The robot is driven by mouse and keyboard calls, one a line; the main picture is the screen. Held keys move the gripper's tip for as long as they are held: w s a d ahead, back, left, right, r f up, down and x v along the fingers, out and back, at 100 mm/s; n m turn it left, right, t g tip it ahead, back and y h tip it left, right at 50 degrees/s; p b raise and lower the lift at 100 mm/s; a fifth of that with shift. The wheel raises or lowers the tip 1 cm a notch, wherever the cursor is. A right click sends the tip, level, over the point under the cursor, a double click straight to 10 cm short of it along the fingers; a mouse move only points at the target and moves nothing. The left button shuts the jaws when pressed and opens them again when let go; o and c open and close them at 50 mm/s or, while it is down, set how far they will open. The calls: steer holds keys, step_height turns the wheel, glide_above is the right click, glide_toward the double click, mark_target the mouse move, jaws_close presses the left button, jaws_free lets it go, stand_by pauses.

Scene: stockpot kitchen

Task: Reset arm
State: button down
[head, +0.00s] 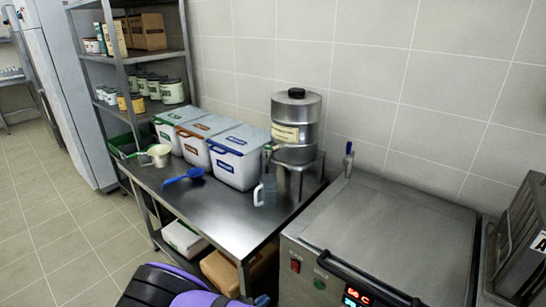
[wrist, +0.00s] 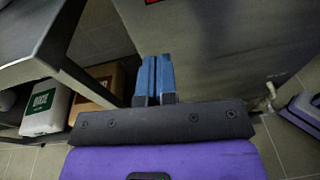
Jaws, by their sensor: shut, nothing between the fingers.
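My gripper shows in the wrist view (wrist: 154,82), its two blue fingers side by side and shut with nothing between them. It hangs in front of the steel appliance and near the table's edge, apart from both as far as I can tell. The steel table (head: 232,222) stands behind the arm.
On the table are three lidded bins (head: 240,157), a blue scoop (head: 184,177), a clear jug (head: 265,190) and a steel dispenser (head: 297,125). A steel appliance (head: 385,235) with a red display stands right. The floor at left (head: 50,220) is clear.

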steer(key=w+d+r+m+g, duration=0.2)
steer(key=r+m+g, duration=0.1)
steer(key=r, duration=0.4)
steer(key=w+d+r+m+g, duration=0.2)
steer(key=d+r+m, duration=0.15)
steer(key=r, duration=0.45)
steer(key=w+d+r+m+g, duration=0.1)
steer(key=w+r+m+g, duration=0.15)
steer(key=r, duration=0.45)
steer(key=s+d+r+m+g+y, duration=0.1)
steer(key=d+r+m+g+y, duration=0.1)
steer(key=d+r+m, duration=0.5)
steer(key=s+d+r+g+y, duration=0.15)
steer(key=d+r, duration=0.25)
steer(key=r, duration=0.6)
steer(key=s+d+r+m+y, duration=0.55)
steer(key=s+d+r, duration=0.35)
steer(key=d+r, duration=0.4)
steer(key=s+d+r+m+t+y, duration=0.1)
steer(key=s+r+m+t, duration=0.1)
steer(key=s, duration=0.4)
steer(key=s+d+r+m+t, duration=0.2)
steer(key=s+r+m, duration=0.1)
steer(key=s, duration=0.4)
steer(key=shift+s+d+r+y, duration=0.2)
steer(key=shift+s+r+y, duration=0.15)
steer(key=shift+r, duration=0.3)
steer(key=shift+m, duration=0.25)
